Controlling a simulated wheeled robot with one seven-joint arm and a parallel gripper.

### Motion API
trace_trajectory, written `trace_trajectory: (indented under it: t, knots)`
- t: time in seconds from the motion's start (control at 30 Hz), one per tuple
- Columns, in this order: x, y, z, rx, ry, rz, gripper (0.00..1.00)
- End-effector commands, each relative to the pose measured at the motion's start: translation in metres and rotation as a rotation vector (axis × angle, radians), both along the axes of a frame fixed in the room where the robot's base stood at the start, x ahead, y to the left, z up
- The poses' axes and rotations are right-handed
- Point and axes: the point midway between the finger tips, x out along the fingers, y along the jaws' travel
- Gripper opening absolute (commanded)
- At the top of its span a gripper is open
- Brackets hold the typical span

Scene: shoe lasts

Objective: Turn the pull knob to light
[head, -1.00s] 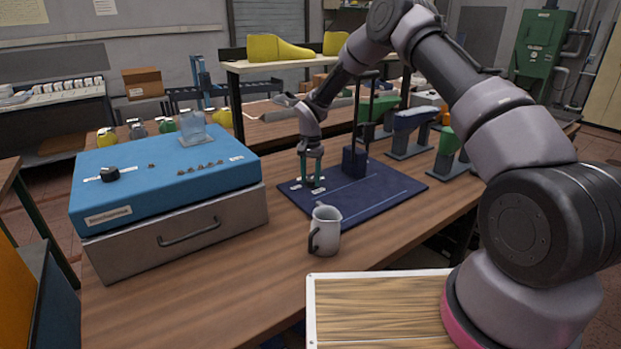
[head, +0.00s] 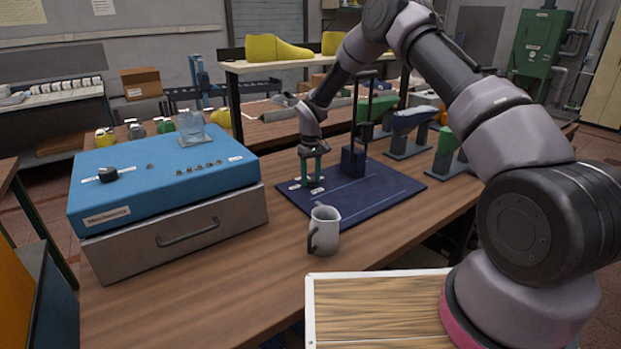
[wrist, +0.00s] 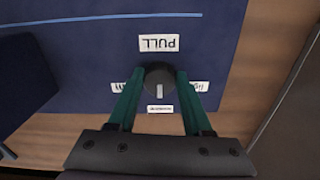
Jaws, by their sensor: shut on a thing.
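The pull knob (wrist: 157,73) is a round dark knob on the dark blue board (wrist: 90,70). In the wrist view its white pointer points down the picture, toward a small label (wrist: 160,108) too small to read. A PULL label (wrist: 159,43) lies above it. The light label (wrist: 199,86) is at its right, partly covered by a finger; another partly hidden label (wrist: 118,87) is at its left. My gripper (wrist: 158,80) has its green fingers on either side of the knob, shut on it. In the head view my gripper (head: 311,182) hides the knob.
A dark post fixture (head: 353,161) stands on the board right of my gripper. A grey mug (head: 324,231) stands in front of the board. A blue control box (head: 150,190) is at left. Bare wood lies between box and board.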

Motion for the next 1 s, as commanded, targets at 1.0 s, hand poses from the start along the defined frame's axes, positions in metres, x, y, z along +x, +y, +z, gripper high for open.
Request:
trace_trajectory:
  t: [1.0]
  knots:
    - [0.0050,-0.0031,0.0008,0.000,-0.002,0.905,0.00]
